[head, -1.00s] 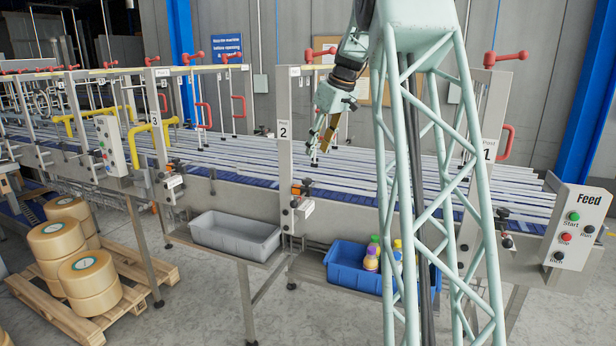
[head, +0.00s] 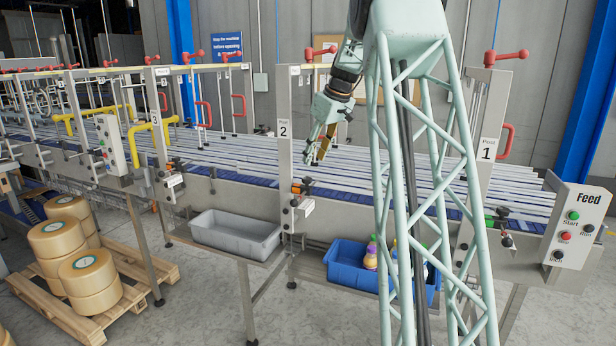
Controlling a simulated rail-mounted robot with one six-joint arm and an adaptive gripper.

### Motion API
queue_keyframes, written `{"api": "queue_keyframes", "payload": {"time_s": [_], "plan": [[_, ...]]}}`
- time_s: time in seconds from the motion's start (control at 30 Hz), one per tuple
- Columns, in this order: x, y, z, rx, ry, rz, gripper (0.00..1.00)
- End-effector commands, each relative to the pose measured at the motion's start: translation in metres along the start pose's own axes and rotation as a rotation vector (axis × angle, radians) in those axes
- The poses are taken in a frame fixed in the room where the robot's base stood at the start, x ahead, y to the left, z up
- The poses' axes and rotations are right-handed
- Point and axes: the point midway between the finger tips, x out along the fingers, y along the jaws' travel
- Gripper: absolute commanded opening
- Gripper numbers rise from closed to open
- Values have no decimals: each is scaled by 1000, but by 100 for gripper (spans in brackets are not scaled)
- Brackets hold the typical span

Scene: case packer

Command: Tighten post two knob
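Post two (head: 284,175) is a grey upright with a "Post 2" label, near the middle of the head view. A small dark knob with an orange part (head: 303,187) sits on its front at rail height. A red handle (head: 307,53) is at its top. My gripper (head: 317,156) hangs tilted downward over the conveyor, just right of the post and above the small knob, apart from both. Its two fingers look separated, with nothing seen between them. The fingertips are small in this view.
Post three (head: 158,140) and post one (head: 488,150) stand on either side. The feed panel (head: 577,232) is at right. Tape rolls on a pallet (head: 150,290) lie at lower left.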

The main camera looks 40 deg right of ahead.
Motion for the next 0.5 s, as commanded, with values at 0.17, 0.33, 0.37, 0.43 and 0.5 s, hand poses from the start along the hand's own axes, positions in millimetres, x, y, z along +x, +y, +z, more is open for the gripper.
{"api": "queue_keyframes", "payload": {"time_s": [0.17, 0.33, 0.37, 0.43, 0.5], "plan": [[25, 0, 0, 0, -2, -2, 36], [48, 0, 0, 0, -2, -1, 36], [52, 0, 1, 0, -2, -2, 36], [61, 0, 1, 1, -2, -1, 36], [69, 0, 1, 1, -2, -1, 36]]}}
